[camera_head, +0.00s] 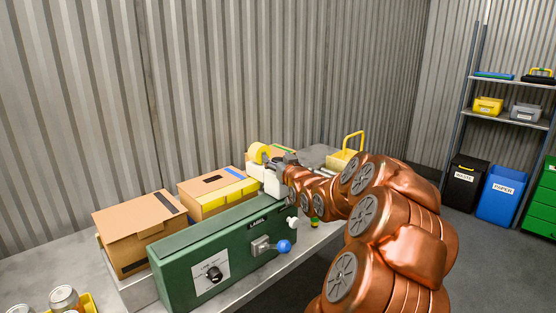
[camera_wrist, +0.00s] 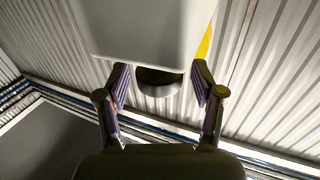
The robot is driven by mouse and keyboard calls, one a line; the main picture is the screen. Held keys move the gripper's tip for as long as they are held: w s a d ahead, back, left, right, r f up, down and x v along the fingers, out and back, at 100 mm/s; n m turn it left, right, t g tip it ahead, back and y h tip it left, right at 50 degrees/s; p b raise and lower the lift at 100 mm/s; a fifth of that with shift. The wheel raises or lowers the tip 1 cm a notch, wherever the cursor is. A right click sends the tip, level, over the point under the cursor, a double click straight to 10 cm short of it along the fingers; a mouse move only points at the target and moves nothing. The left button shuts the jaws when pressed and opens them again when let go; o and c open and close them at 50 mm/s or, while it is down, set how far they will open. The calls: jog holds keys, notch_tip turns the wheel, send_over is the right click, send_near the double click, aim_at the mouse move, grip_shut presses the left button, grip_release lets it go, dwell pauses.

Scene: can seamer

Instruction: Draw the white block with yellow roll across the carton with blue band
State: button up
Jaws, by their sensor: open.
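The white block (camera_head: 272,182) with the yellow roll (camera_head: 257,152) stands at the right end of the carton row. In the wrist view the white block (camera_wrist: 150,30) fills the top, with a yellow edge (camera_wrist: 206,42) at its right. My gripper (camera_wrist: 160,84) is open, its fingers either side of a dark rounded part (camera_wrist: 158,82) below the block; I cannot tell whether they touch it. In the head view my arm partly hides the gripper beside the block. The carton with blue band (camera_head: 194,187) is just left of the block, yellow packs in its front.
Another carton (camera_head: 128,220) with a dark band stands at the left. A green machine box (camera_head: 180,271) with a blue-knobbed lever runs along the front. A further carton (camera_head: 284,150) and a yellow-handled container (camera_head: 343,160) lie behind my arm. Cans (camera_head: 64,298) stand front left.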

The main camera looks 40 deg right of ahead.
grip_shut()
dwell(0.4)
